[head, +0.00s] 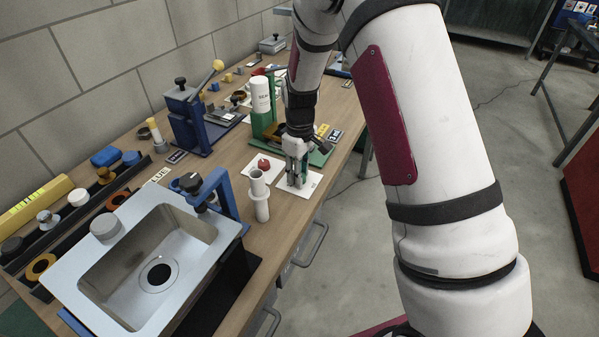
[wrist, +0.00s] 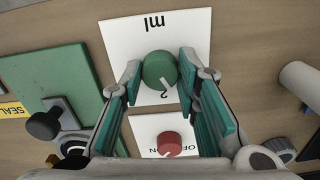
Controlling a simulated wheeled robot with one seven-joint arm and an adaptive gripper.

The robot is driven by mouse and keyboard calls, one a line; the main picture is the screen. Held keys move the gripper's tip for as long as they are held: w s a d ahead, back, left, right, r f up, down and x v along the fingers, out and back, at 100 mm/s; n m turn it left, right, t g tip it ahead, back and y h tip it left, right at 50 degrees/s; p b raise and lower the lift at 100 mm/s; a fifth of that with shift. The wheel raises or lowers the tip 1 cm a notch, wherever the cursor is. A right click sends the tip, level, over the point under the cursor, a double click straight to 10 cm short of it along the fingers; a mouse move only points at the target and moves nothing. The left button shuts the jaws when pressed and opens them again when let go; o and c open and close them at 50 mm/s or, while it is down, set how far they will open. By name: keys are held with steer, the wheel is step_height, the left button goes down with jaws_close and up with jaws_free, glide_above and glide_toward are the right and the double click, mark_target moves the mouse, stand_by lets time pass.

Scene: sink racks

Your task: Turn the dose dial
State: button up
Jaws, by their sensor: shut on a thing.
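The pointer line slants toward the lower right in that view. In the head view my gripper (head: 297,178) points down over the plate (head: 312,184), and its fingers mostly hide the dial.
A red knob (wrist: 169,143) on its own white plate, with partly hidden lettering, is close beside the dial; it also shows in the head view (head: 264,163). A pale spool-shaped post (head: 260,195) stands near the sink (head: 205,228). A green stand (head: 262,122) is behind my gripper.

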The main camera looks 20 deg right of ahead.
steer(key=m, duration=0.4)
steer(key=shift+m, duration=0.3)
steer(key=m, duration=0.4)
steer(key=shift+m, duration=0.3)
steer(key=m, duration=0.4)
steer(key=shift+m, duration=2)
steer(key=o, duration=1.2)
steer(key=shift+c, duration=0.2)
steer(key=shift+r, duration=0.1)
step_height(320, 180, up, 12)
